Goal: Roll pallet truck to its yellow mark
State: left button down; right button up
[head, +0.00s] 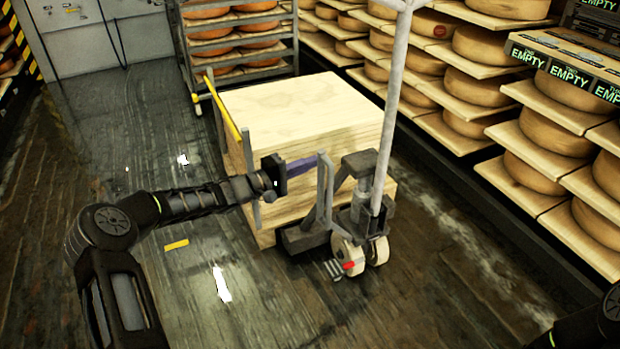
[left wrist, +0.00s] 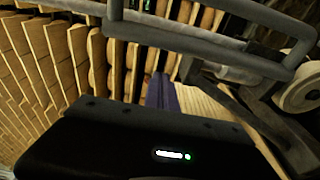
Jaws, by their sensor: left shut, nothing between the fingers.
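The grey pallet truck (head: 325,205) stands mid-view with its tall handle upright and cream wheels (head: 350,256) on the floor. A small yellow mark (head: 176,245) lies on the floor to the truck's left. My left gripper (head: 305,165) is shut and empty, its purple fingers at the truck's upright grey bar; I cannot tell whether they touch it. The left wrist view shows the purple fingers (left wrist: 162,92) below a grey tube frame of the truck (left wrist: 210,45). My right gripper is out of view.
Shelves of cheese wheels (head: 480,95) line the right side, close to the truck. A metal rack with cheeses (head: 240,45) stands behind the stack. A yellow-topped rail (head: 222,105) is left of the stack. Wet floor (head: 110,130) at left is open.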

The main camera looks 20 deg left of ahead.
pick_arm(q)
jog(key=s, duration=0.1)
jog(key=s+d, duration=0.1)
jog(key=s+b, duration=0.1)
jog(key=shift+s+d, duration=0.1)
jog(key=shift+d, duration=0.2)
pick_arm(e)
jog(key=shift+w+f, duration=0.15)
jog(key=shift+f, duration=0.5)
